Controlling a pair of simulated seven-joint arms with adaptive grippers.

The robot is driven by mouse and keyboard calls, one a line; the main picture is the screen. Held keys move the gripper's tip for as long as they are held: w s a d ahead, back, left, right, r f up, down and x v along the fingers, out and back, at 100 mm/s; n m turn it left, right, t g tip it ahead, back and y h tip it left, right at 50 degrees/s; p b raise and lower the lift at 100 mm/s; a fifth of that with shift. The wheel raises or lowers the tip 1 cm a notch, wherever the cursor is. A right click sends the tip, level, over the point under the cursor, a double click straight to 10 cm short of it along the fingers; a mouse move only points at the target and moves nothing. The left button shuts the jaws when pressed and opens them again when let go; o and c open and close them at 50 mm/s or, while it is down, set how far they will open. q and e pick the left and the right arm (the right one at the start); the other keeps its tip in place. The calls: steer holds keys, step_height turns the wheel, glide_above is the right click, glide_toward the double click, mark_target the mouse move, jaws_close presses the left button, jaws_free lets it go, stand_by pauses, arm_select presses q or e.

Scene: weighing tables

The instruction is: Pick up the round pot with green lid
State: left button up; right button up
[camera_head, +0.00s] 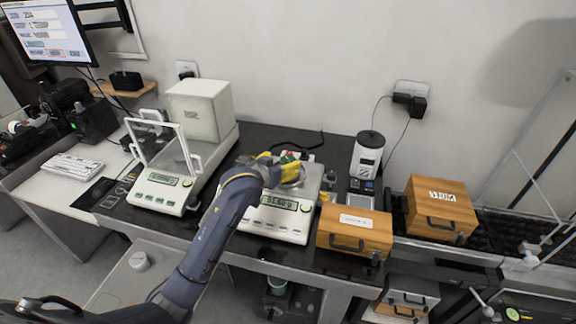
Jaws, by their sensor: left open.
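My left arm comes in from the lower left. Its yellow-fingered left gripper (291,168) is over the pan of the middle balance (280,218). The gripper is open. A small green and red patch (290,156) shows just behind the fingers. It may be part of the round pot with the green lid, but the gripper hides most of that spot and I cannot tell whether the fingers touch anything. My right gripper is not in view.
A balance with a glass draft shield (172,181) stands to the left, with a white box (200,111) behind it. A white canister (367,155) stands to the right. Wooden cases (355,229) and (440,209) are further right. A monitor (45,33) and keyboard (72,166) are at left.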

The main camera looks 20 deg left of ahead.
mark_target(288, 159)
arm_select(q)
steer(key=shift+x, duration=2.65)
steer(key=c, duration=1.4)
steer(key=shift+r, duration=0.1)
